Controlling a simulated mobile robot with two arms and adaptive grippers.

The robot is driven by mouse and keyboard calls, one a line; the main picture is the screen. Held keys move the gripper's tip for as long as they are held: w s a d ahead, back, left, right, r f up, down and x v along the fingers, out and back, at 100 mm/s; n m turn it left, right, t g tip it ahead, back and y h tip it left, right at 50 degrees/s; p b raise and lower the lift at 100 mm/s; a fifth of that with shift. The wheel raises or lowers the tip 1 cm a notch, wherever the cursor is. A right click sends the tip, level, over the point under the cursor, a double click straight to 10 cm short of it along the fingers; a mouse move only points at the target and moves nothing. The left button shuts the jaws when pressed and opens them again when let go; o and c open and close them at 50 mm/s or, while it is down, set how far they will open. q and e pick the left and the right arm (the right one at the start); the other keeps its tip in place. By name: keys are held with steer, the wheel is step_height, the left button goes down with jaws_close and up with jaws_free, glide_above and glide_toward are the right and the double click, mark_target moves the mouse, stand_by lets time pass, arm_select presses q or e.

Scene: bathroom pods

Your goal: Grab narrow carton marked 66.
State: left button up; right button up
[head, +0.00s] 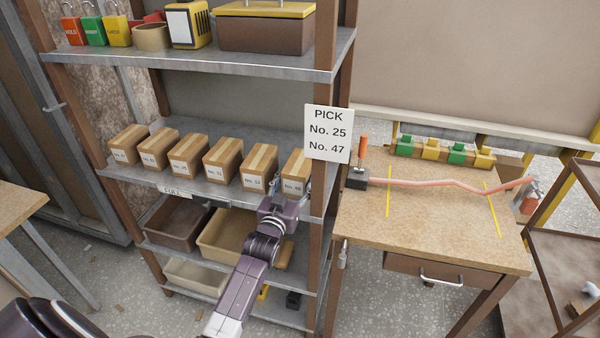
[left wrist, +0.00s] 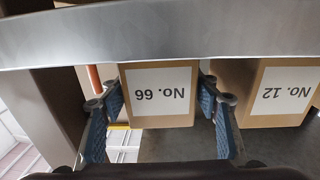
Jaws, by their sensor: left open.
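The narrow carton marked No. 66 (head: 295,168) is the rightmost in a row of cartons on the middle shelf, beside the shelf post. In the left wrist view, which is upside down, its white label reads No. 66 (left wrist: 160,95). My left gripper (head: 289,194) is at the front of this carton. Its blue fingers (left wrist: 161,112) are open, one on each side of the carton's face, with small gaps visible. The neighbouring carton marked No. 12 (left wrist: 283,92) stands just outside one finger. My right gripper is not in view.
The metal shelf (head: 215,189) holds several similar cartons to the left. A PICK sign (head: 328,133) hangs on the post close to the carton. Bins (head: 222,238) sit below. A workbench (head: 440,225) stands to the right.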

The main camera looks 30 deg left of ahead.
arm_select(q)
steer(key=shift+w, duration=0.35)
steer(key=c, duration=1)
steer(key=shift+r, duration=0.1)
steer(key=shift+c, duration=1.1)
steer(key=shift+r, duration=0.15)
